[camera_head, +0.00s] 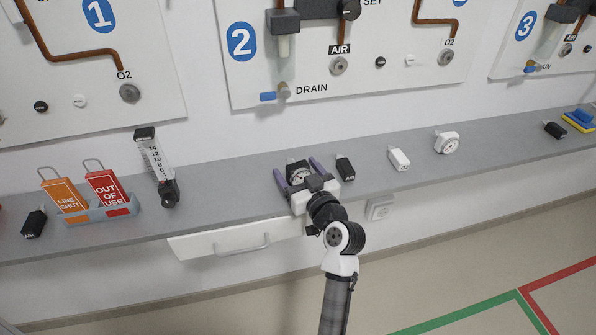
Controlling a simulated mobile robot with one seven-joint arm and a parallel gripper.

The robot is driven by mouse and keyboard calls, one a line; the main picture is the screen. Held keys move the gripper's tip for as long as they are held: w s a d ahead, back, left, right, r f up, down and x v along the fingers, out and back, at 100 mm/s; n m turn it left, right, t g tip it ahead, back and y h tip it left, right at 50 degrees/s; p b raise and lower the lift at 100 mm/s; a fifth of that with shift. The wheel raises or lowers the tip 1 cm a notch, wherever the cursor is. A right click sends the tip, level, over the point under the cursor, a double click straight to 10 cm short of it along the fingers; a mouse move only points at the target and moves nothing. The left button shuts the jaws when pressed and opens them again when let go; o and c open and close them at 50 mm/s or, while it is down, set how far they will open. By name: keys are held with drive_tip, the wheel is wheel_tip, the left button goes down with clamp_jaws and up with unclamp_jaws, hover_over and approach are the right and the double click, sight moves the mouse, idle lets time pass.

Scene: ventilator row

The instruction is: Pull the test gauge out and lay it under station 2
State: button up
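My gripper (296,167) is over the grey shelf (235,188) below the station 2 panel (310,92). Its two purple fingers are spread wide. A small dark block with a paler round part lies between or just beyond them; I cannot tell what it is or whether the fingers touch it. A white round piece with a dial-like face (447,142), which looks like a gauge, sits on the shelf to the right, apart from my gripper. I cannot tell for sure which piece is the test gauge.
A black piece (345,168) lies just right of my gripper, and a white piece (398,158) further right. A flowmeter (156,168) and a tray (125,211) with orange and red tags stand left. A white drawer (235,243) is below the shelf.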

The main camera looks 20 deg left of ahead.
drive_tip(key=shift+s+d+f, duration=0.15)
drive_tip(key=shift+s+d, duration=0.2)
drive_tip(key=shift+d, duration=0.05)
drive_tip(key=b+v, duration=0.4)
drive_tip(key=v, duration=0.8)
drive_tip(key=shift+s+d, duration=0.25)
drive_tip(key=shift+r, duration=0.2)
